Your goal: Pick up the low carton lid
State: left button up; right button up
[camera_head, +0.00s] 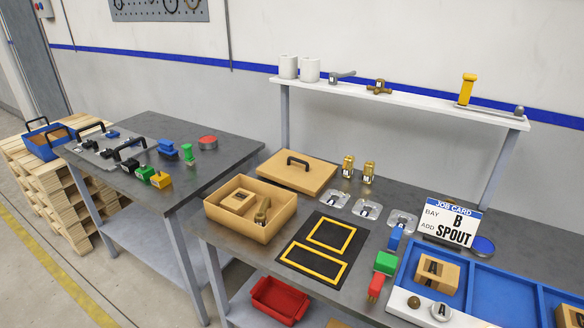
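The low carton lid (308,173) is a flat tan panel with a black bar handle (298,160) on top. It lies flat on the grey workbench, behind and to the right of the open tan carton (250,226). The carton holds a small wooden block (236,200) and a brass piece (263,213). Nothing rests on the lid. Neither of my grippers shows in the head view.
Brass fittings (347,166) stand right of the lid. A black mat with yellow outlines (332,233) lies in front. A job card (448,222) and a blue tray (398,290) are at right. A white shelf (420,98) spans above the bench's back.

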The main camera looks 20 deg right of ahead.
aim_at(308, 175)
jog(key=i+j+z, duration=0.35)
jog(key=i+j, duration=0.45)
